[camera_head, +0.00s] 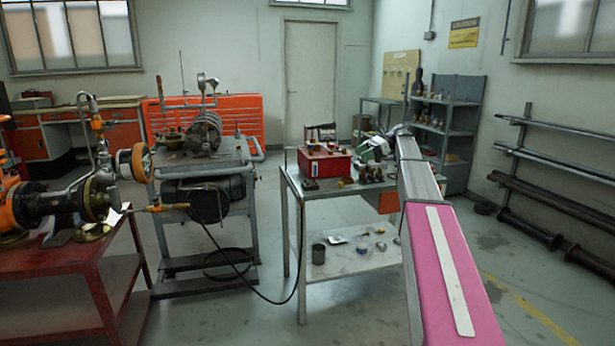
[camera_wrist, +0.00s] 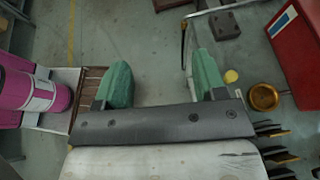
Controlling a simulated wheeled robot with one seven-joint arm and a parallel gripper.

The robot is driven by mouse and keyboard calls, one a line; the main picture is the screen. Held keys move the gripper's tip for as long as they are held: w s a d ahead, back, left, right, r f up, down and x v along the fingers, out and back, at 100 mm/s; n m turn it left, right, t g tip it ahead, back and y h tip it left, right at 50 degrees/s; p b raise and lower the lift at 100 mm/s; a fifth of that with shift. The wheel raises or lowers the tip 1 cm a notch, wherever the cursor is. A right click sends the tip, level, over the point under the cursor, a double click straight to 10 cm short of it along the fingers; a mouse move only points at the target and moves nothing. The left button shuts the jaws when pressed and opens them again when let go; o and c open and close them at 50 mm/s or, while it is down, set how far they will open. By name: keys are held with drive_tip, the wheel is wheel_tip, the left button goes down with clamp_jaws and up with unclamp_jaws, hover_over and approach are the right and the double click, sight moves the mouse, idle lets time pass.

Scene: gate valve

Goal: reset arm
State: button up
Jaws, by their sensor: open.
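My arm stretches from the lower right of the head view to the small grey worktable (camera_head: 300,186). My gripper (camera_head: 374,150) is above that table's right part, with its green fingers just right of the red box (camera_head: 324,163). In the wrist view the two green fingers of my gripper (camera_wrist: 163,78) stand well apart with nothing between them. The red box (camera_wrist: 300,45) shows at the right edge there, apart from the fingers. A brass round part (camera_wrist: 263,97) and a small yellow piece (camera_wrist: 231,76) lie right of the right finger.
An orange-and-black valve assembly (camera_head: 75,200) sits on a red table (camera_head: 75,258) at left. A pump cart (camera_head: 205,190) with a trailing black cable stands beside the worktable. Pipe racks (camera_head: 560,165) line the right wall. Small parts (camera_head: 375,240) lie on the lower shelf.

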drive_tip(key=s+a+f+n+h, duration=0.2)
drive_tip(key=s+f, duration=0.3)
drive_tip(key=f, duration=0.3)
drive_tip(key=s+a+f+n+t+h, duration=0.1)
drive_tip(key=s+a+f+h, duration=0.1)
drive_tip(key=s+f, duration=0.5)
drive_tip(key=s+a+f+n+h, duration=0.1)
drive_tip(key=s+a+f+n, duration=0.15)
drive_tip(key=f, duration=0.75)
drive_tip(key=s+d+f+n+h, duration=0.1)
drive_tip(key=s+f+n+h, duration=0.3)
drive_tip(key=s+f, duration=0.4)
drive_tip(key=s+d+f+n+t+h, duration=0.1)
drive_tip(key=s+f+n+h, duration=0.3)
drive_tip(key=s, duration=0.9)
wheel_tip(320, 180, down, 4)
drive_tip(key=shift+s+d+f+n, duration=0.15)
drive_tip(key=shift+d+n, duration=0.45)
drive_tip(key=shift+n, duration=0.65)
